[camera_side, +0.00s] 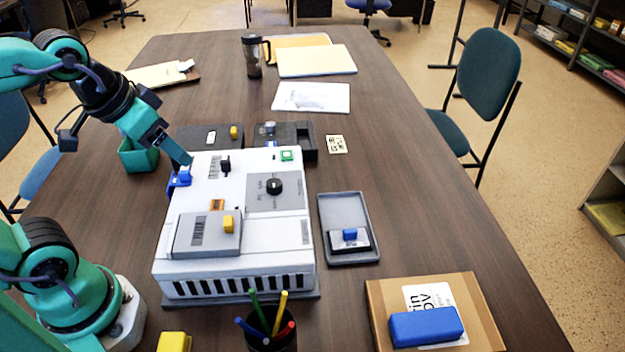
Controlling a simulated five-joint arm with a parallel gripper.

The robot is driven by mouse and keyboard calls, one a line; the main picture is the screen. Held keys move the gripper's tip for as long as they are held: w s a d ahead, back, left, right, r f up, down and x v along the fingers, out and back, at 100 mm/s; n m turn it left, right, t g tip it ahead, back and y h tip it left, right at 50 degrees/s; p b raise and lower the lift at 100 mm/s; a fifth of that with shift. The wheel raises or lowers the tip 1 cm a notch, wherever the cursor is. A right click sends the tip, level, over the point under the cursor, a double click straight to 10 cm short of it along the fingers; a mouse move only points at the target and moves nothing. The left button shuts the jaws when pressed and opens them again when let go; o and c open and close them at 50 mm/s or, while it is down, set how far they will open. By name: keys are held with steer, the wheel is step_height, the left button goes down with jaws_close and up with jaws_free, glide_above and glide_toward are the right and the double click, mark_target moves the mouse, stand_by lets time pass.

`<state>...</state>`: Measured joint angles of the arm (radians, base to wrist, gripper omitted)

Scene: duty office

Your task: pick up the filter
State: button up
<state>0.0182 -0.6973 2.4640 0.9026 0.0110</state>
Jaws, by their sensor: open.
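No label that I can read names the filter. A small white and dark block with a blue grip (349,238), possibly the filter, lies in the near end of a grey tray (340,207) right of the white machine (240,260). On the machine sits a grey cover with a yellow knob (228,225). My gripper (186,165) points down by the machine's back left corner, close to a blue part (180,178) on its left edge. It holds nothing that I can see. Whether it touches the blue part is unclear. It is well left of the tray.
A dark tray (306,142) and a dark box with a yellow knob stand behind the machine. A pen cup (270,330) and a cardboard box with a blue block (427,326) are in front. The table's right side is mostly clear.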

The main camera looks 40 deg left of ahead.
steer(key=w+d+m+g, duration=0.2)
steer(key=w+d, duration=0.2)
steer(key=w, duration=0.4)
steer(key=m+g, duration=0.3)
steer(key=m, duration=0.3)
glide_above(350, 230)
steer(key=a, duration=0.1)
step_height(350, 230, down, 16)
steer(key=shift+r, duration=0.2)
steer(key=shift+d+f, duration=0.4)
steer(key=shift+f, duration=0.05)
steer(key=shift+d+f, duration=0.1)
steer(key=shift+f, duration=3.8)
steer(key=c, duration=0.9)
